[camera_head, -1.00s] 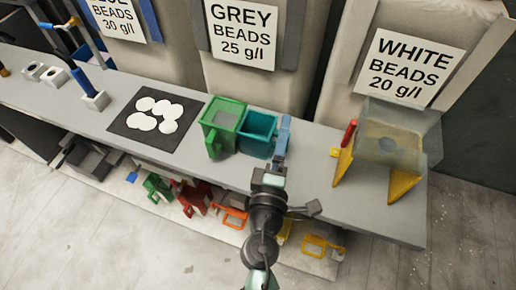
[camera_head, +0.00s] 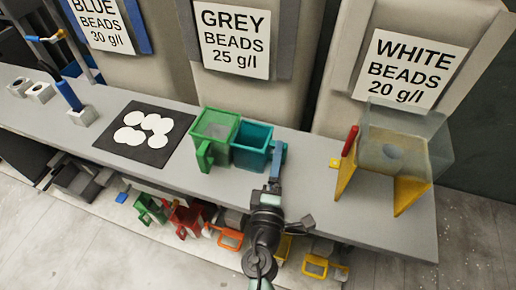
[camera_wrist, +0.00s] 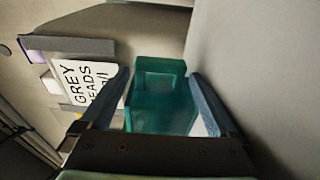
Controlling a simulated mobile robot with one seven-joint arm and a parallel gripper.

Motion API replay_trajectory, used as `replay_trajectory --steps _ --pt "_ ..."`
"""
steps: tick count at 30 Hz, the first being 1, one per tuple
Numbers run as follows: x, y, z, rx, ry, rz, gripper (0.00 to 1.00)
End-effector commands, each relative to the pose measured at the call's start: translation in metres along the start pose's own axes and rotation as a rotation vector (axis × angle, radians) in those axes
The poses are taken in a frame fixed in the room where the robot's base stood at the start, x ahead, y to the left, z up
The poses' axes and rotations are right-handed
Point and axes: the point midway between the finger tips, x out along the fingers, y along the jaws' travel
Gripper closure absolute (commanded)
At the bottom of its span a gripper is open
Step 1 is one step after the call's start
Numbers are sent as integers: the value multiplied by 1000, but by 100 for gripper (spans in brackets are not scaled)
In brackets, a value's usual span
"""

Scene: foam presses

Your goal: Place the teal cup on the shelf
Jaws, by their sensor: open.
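The teal cup (camera_head: 251,146) stands on the grey bench top, right beside the green cup (camera_head: 213,132). In the wrist view the teal cup (camera_wrist: 160,95) is straight ahead, between the two blue fingers. My gripper (camera_wrist: 165,95) is open, with one finger on each side of the cup; I cannot tell whether either touches it. In the head view one blue finger of my gripper (camera_head: 277,160) shows at the cup's right side; the other is hidden. The low shelf (camera_head: 185,238) under the bench holds several colored cups.
A dark mat (camera_head: 120,149) with white discs lies left of the green cup. A clear hopper on yellow supports (camera_head: 409,192) stands on the right, with a red handle. Bead bins stand behind the bench. Red (camera_head: 185,217) and orange (camera_head: 229,238) cups sit on the low shelf.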

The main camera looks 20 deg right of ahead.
Motion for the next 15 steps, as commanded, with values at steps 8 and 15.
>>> replay_trajectory --steps 8,15 --pt "34 1 0 0 -1 2 4" --pt "38 0 0 0 -1 0 4"
